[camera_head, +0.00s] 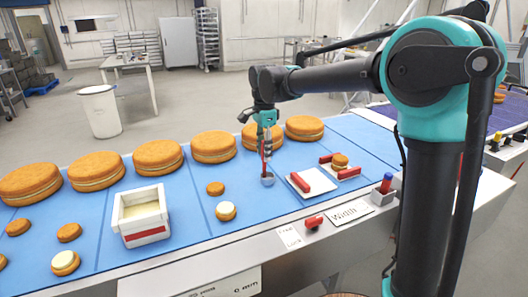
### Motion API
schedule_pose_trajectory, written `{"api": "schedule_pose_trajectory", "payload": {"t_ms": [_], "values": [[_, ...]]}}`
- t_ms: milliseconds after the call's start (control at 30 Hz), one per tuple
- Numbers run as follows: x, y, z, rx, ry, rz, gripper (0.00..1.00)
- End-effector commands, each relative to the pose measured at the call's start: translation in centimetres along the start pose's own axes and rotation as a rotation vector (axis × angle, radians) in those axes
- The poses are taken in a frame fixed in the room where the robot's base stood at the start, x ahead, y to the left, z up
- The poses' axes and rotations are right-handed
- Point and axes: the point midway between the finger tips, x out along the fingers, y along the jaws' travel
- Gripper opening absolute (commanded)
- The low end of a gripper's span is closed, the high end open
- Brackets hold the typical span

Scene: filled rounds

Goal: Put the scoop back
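The scoop (267,180) has a red handle and a small grey bowl. It hangs upright with its bowl low over the blue belt, left of a white tray; I cannot tell whether the bowl touches the belt. My gripper (266,132) points down and appears shut on the top of the scoop's handle. The white tray (302,193) has a red bar across it and no scoop on it. A white tub (128,228) with a red band stands on the belt at the left and holds a pale cream filling.
A row of large filled rounds (213,147) lines the belt's far side. Small rounds (215,188) and cream-topped ones (226,211) lie nearer. Red bars (349,173) flank a small filled round (340,160) right of the tray. Red knobs (313,222) sit on the front edge.

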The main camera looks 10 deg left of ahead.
Motion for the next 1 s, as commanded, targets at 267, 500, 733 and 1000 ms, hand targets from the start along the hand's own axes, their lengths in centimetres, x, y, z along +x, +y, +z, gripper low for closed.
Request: {"api": "schedule_pose_trajectory", "payload": {"t_ms": [267,500,733,1000], "values": [[-4.5,0.0,0.0,0.000,0.000,0.000,0.37],[-9.2,0.0,0.0,0.000,0.000,0.000,0.37],[-11.6,0.0,0.0,0.000,0.000,0.000,0.37],[-12.0,0.0,0.0,0.000,0.000,0.000,0.37]]}}
